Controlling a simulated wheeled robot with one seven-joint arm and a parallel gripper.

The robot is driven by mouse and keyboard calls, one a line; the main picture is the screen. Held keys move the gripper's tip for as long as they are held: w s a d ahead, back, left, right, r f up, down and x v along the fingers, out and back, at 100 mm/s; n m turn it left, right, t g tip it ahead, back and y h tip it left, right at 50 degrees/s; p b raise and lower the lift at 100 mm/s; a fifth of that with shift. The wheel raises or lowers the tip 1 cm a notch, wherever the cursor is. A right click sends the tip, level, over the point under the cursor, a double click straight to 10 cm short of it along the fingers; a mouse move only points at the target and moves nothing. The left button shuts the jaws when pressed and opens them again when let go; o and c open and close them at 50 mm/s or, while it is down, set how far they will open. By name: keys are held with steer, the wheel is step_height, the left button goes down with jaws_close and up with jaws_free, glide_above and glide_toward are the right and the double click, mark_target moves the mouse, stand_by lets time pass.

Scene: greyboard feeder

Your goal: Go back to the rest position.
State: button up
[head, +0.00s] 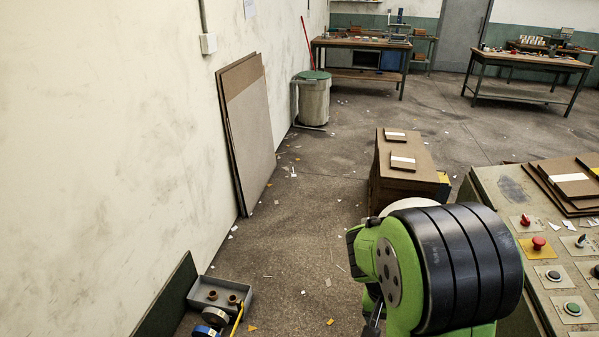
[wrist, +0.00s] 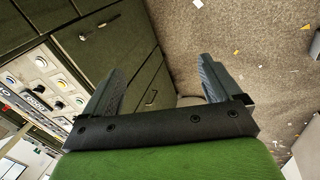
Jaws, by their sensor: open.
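My gripper (wrist: 160,92) shows in the wrist view with its two dark fingers spread apart and nothing between them. Beyond the fingers are the speckled floor and a dark cabinet front. In the head view my green and black arm fills the lower middle, and the gripper's fingers are mostly hidden behind it.
A control panel (head: 510,187) with buttons and boards stands at the right, close to my arm. A brown box (head: 425,152) is just beyond the arm. Large boards (head: 248,135) lean on the left wall. A grey tray (head: 240,295) lies at lower left. Floor (head: 310,220) between is mostly clear.

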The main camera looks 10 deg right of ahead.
steer(key=s+a+r+n+t+y+p, duration=0.1)
steer(key=s+a+r, duration=0.4)
steer(key=r, duration=0.5)
steer(key=s+a+r+n+t+y+p, duration=0.2)
steer(key=s+a+r+n+t, duration=0.3)
steer(key=r, duration=0.4)
steer(key=shift+a+r+t+y+p, duration=0.35)
steer(key=shift+a+t+p, duration=0.25)
steer(key=shift+a, duration=0.3)
